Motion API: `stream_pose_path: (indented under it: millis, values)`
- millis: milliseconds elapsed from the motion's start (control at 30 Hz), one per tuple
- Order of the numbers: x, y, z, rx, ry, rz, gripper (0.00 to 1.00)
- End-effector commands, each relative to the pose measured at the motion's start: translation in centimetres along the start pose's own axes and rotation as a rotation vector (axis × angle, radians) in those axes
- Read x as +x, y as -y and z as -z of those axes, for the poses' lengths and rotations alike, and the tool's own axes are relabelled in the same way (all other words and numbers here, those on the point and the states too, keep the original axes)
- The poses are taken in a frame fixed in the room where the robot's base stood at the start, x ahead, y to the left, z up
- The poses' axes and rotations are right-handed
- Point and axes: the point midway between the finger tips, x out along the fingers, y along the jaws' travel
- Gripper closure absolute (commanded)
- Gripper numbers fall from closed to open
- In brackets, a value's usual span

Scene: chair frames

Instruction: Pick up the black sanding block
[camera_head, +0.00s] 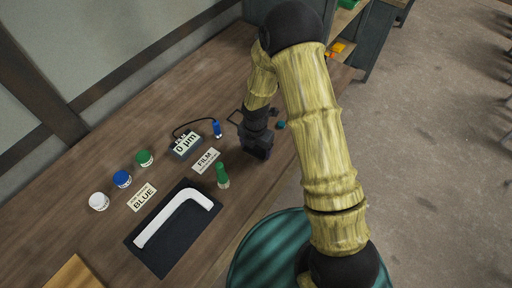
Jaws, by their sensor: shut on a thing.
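My gripper (257,148) is dark and points down at the wooden bench (70,212), near its right edge. It is shut on a dark thing, which I take to be the black sanding block. Black on black, I cannot separate the block's outline from the jaws, and my arm hides part of this area. I cannot tell whether the block touches the bench top or is clear of it.
Left of my gripper stand a green bottle (222,176), a FILM card (206,161), a gauge box (185,145) with a cable and a blue probe (217,129). A white bent part (170,220) lies on a black mat (141,257). White, blue and green jars stand farther left.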

Motion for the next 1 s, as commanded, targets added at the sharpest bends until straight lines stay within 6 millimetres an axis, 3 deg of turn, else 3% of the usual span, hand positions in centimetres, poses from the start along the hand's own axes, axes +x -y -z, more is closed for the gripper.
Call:
stream_pose_path:
  millis: [267,633,1000]
  values:
    - [-2.6,-0.1,-0.1,0.001,0.004,-0.005,0.47]
    - [-9.0,0.0,-0.1,0.001,0.003,-0.003,0.47]
    - [-10.0,0.0,0.0,0.0,0.001,0.0,0.47]
